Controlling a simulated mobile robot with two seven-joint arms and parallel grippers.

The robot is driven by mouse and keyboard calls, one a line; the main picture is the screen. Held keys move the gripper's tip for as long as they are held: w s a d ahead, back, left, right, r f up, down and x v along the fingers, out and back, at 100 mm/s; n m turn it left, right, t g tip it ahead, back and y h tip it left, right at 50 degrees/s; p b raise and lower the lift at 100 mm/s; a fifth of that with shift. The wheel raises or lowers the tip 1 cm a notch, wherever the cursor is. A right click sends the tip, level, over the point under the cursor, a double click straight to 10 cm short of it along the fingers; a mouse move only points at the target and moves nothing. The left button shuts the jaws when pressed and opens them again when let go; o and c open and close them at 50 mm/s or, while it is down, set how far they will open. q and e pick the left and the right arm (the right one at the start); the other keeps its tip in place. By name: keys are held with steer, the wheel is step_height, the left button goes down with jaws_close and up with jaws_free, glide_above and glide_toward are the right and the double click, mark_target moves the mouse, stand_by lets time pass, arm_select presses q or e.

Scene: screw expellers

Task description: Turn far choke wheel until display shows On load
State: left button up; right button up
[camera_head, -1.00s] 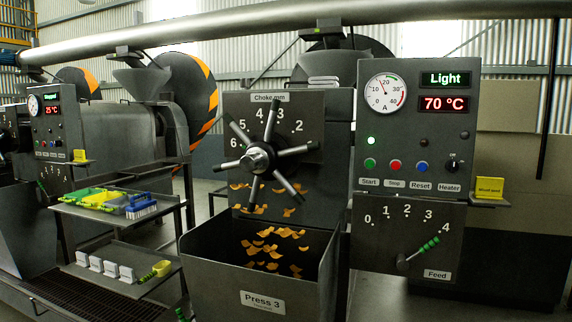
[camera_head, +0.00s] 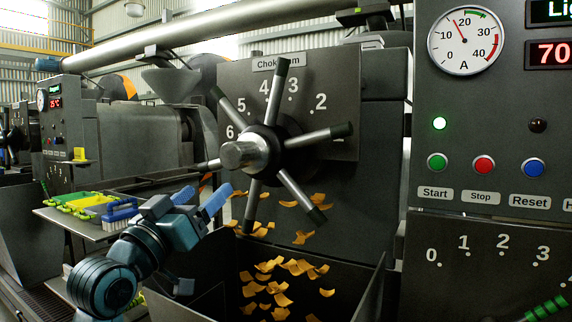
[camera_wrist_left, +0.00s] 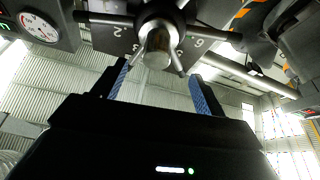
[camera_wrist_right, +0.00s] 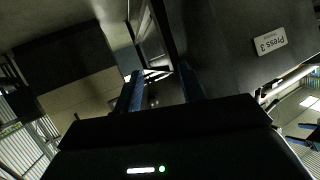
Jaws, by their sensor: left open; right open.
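A dark choke wheel with several spokes and a bright hub (camera_head: 245,153) stands before me on a numbered plate (camera_head: 315,75). In the left wrist view its hub (camera_wrist_left: 158,55) lies ahead between the fingers. My left gripper (camera_head: 204,198) is open and empty, left of and below the hub, near the lower-left spokes; contact cannot be told.
A bin (camera_head: 352,292) with orange flakes is below the wheel. A shelf (camera_head: 70,218) with coloured trays stands left.

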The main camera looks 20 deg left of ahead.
mark_target(231, 164)
arm_select(q)
steer(key=x, duration=0.4)
steer(key=p+x, duration=0.1)
steer(key=x, duration=0.3)
steer(key=r+p+x, duration=0.1)
steer(key=x, duration=0.3)
steer(key=shift+r, duration=0.1)
steer(key=shift+w+r, duration=0.2)
steer(key=shift+w, duration=0.35)
arm_select(e)
steer(key=shift+w+a+f+g, duration=0.25)
steer(key=shift+a+f+g, duration=0.05)
steer(key=shift+a+g, duration=0.1)
arm_select(q)
steer(key=shift+c, duration=0.5)
steer(key=c, duration=1.3)
arm_select(e)
steer(key=shift+d, duration=0.1)
